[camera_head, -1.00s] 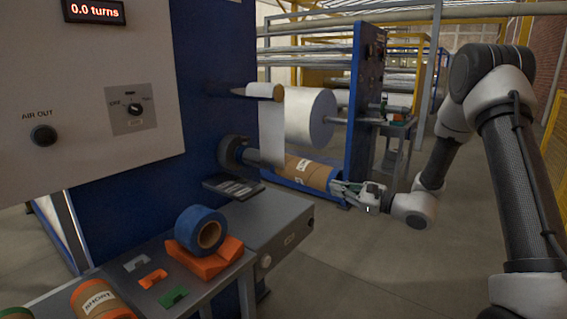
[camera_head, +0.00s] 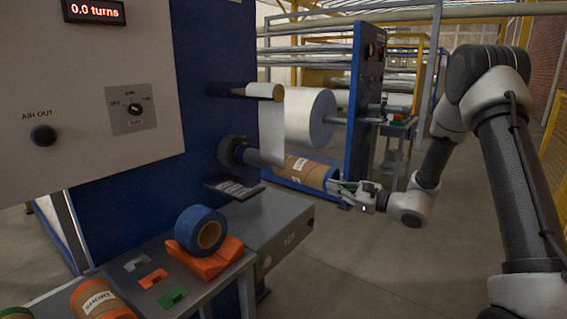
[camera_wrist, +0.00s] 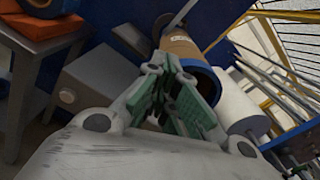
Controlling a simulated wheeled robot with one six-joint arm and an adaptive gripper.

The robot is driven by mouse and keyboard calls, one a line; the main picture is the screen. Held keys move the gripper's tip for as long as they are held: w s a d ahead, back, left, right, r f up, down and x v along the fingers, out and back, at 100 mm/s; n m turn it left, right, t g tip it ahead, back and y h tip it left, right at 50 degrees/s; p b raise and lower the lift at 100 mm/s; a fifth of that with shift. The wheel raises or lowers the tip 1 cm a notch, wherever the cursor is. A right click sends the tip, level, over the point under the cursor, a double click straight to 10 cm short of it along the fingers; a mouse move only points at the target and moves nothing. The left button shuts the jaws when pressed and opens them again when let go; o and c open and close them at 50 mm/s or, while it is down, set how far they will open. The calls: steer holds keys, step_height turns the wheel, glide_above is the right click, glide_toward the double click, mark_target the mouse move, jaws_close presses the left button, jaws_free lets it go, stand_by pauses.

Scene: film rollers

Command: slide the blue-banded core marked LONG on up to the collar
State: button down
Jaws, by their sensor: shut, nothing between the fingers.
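The brown core marked LONG (camera_head: 299,166) is on the grey shaft (camera_head: 254,158), its near blue band (camera_head: 330,180) facing my gripper. The dark round collar (camera_head: 231,150) is at the shaft's machine end, with bare shaft showing between it and the core. The core's far end is partly hidden behind hanging film. My gripper (camera_head: 335,187) is shut and empty at the core's near end; contact is hard to tell. In the wrist view, the green-padded fingertips (camera_wrist: 172,72) overlap the open blue-rimmed end (camera_wrist: 209,82) of the core (camera_wrist: 178,46).
White film (camera_head: 271,135) hangs from an upper roller (camera_head: 264,91) over the shaft. A large white roll (camera_head: 310,115) stands behind. The front bench holds a blue roll (camera_head: 190,224) on an orange block (camera_head: 206,262), and a core marked SHORT (camera_head: 97,300). Floor right of the bench is clear.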

mark_target(314, 182)
steer(key=shift+w+a, duration=0.15)
steer(key=shift+a, duration=0.1)
steer(key=shift+w+a, duration=0.25)
steer(key=shift+w+a, duration=0.1)
steer(key=shift+a, duration=0.1)
stand_by(0.5)
steer(key=shift+w+a, duration=0.2)
steer(key=shift+a, duration=0.1)
steer(key=shift+x, duration=0.95)
stand_by(0.5)
steer(key=shift+w+a, duration=0.2)
steer(key=shift+w+a, duration=0.1)
steer(key=shift+a, duration=0.05)
stand_by(0.4)
steer(key=shift+w+a, duration=0.2)
steer(key=shift+a, duration=0.1)
steer(key=shift+x, duration=0.85)
stand_by(0.5)
